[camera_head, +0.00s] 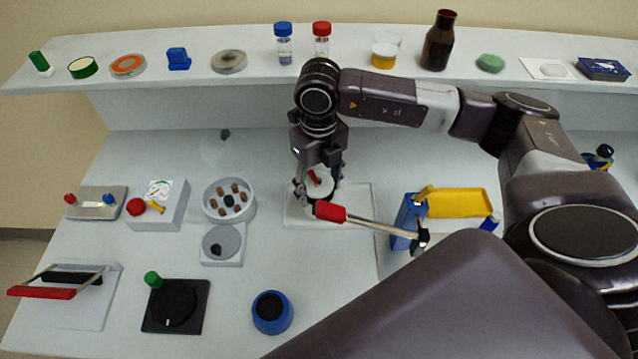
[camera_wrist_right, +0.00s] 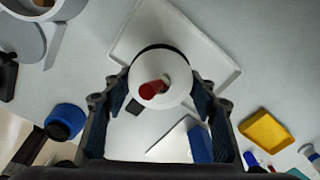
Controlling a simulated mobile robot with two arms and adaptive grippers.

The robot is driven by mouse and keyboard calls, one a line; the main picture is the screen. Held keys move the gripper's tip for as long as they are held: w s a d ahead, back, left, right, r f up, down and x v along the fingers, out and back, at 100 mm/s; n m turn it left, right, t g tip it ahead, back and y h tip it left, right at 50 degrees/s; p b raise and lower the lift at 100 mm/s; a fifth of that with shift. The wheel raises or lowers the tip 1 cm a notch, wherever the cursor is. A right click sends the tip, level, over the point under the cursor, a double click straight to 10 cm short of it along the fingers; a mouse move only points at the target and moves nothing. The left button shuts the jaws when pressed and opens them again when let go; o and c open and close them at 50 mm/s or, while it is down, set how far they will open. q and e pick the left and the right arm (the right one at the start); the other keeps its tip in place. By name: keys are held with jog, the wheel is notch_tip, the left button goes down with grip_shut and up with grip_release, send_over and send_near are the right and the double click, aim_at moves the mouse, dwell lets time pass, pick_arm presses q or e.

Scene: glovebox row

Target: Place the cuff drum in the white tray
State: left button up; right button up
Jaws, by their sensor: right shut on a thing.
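The cuff drum (camera_wrist_right: 163,72) is a white round body with a red knob on it and a dark band. My right gripper (camera_wrist_right: 158,102) is shut on it, one finger on each side. In the head view the drum (camera_head: 321,190) hangs below the right gripper (camera_head: 318,178), partly hidden by the fingers. The white tray (camera_head: 356,204) is a shallow square on the bench. The drum appears over the tray; I cannot tell if it touches. In the wrist view the tray (camera_wrist_right: 207,50) lies behind the drum. My left gripper is out of view.
A yellow tray (camera_head: 460,202) lies right. A white round holder (camera_head: 246,211) stands left. The back shelf holds bottles and jars.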

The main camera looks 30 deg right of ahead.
jog(key=shift+f, duration=0.15)
jog(key=shift+f, duration=0.1)
jog(key=shift+f+b, duration=0.15)
jog(key=shift+b, duration=0.15)
jog(key=o, duration=1.3)
jog(key=shift+c, duration=0.2)
jog(key=shift+r, duration=0.25)
notch_tip(320, 180, up, 11)
jog(key=b, duration=0.2)
jog(key=shift+r+b, duration=0.1)
jog(key=shift+b, duration=0.2)
jog(key=shift+r, duration=0.45)
